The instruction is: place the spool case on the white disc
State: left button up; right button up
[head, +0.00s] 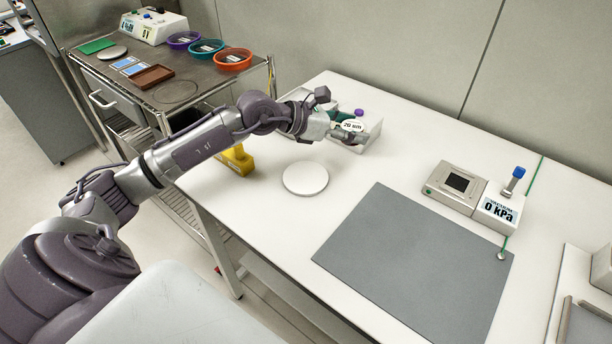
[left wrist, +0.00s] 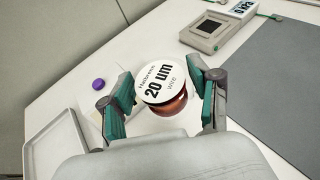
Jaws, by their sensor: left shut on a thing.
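The spool case (head: 354,126) is a short amber-brown cylinder with a white lid reading "20 um". It also shows in the left wrist view (left wrist: 164,84), between the two green-padded fingers. My left gripper (head: 343,132) is shut on it, near the back left of the white table. The white disc (head: 305,179) lies flat and bare on the table, nearer the front than the gripper in the head view. My right gripper is not in view.
A white block with a purple knob (head: 359,113) is close behind the gripper. A grey mat (head: 415,265) and a vacuum gauge unit (head: 497,208) are to the right. A yellow object (head: 237,160) is at the table's left edge. A cart (head: 165,85) with coloured bowls stands behind.

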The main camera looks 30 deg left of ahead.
pick_arm(q)
send_over(305, 176)
jog(key=f, duration=0.5)
jog(key=shift+w+d+f, duration=0.15)
jog(key=shift+d+f, duration=0.1)
jog(key=shift+d, duration=0.1)
jog(key=shift+s+a, duration=0.2)
jog(key=shift+f, duration=2.1)
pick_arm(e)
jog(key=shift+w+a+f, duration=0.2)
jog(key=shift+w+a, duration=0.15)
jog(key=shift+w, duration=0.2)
pick_arm(q)
jog(key=shift+b, duration=0.3)
jog(key=shift+f, duration=0.2)
jog(key=o, duration=1.2)
jog(key=shift+c, duration=0.2)
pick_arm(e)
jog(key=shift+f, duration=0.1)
pick_arm(q)
jog(key=shift+r, duration=0.1)
